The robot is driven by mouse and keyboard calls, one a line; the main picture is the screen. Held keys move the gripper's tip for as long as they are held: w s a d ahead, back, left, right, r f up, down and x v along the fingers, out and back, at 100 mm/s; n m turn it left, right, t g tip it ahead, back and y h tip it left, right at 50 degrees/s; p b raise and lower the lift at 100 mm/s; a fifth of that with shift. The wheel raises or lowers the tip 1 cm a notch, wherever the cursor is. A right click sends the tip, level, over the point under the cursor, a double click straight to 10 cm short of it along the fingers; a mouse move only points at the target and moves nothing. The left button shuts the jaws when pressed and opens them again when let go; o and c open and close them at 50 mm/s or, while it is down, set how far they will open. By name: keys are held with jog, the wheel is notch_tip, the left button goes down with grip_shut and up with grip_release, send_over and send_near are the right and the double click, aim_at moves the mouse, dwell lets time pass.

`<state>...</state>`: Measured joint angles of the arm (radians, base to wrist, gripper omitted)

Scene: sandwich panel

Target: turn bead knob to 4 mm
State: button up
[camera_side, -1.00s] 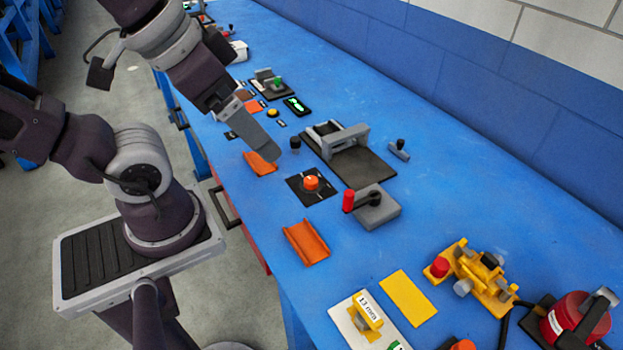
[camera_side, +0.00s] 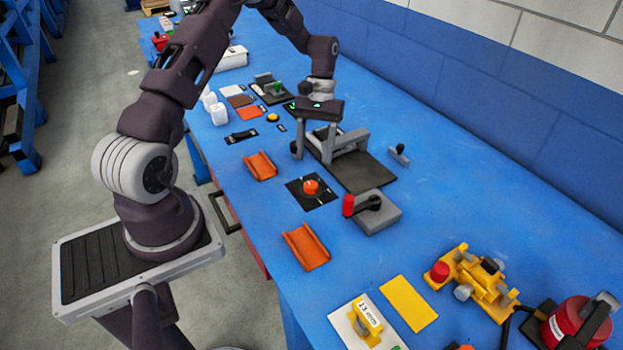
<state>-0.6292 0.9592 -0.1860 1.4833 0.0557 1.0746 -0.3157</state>
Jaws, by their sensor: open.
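An orange knob (camera_side: 311,187) sits on a black square plate (camera_side: 325,198) with small pale marks, in the middle of the blue table. The marks are too small to read, so I cannot tell its setting. My gripper (camera_side: 315,152) points down with its fingers spread and nothing seen between them. It shows above the knob in the picture, apart from it, in front of a grey frame on a black base (camera_side: 362,174). The gripper partly covers that frame.
Right of the knob is a grey block with a red-handled crank (camera_side: 378,214). Orange channel pieces (camera_side: 306,247) (camera_side: 260,166) lie nearby. A yellow clamp device (camera_side: 474,275) and a yellow plate (camera_side: 408,303) are at the lower right. Bare table lies along the wall side.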

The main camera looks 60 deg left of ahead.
aim_at(311, 185)
jog(key=x, duration=0.8)
jog(key=shift+w+a, duration=0.1)
jog(key=shift+c, duration=0.2)
grip_shut()
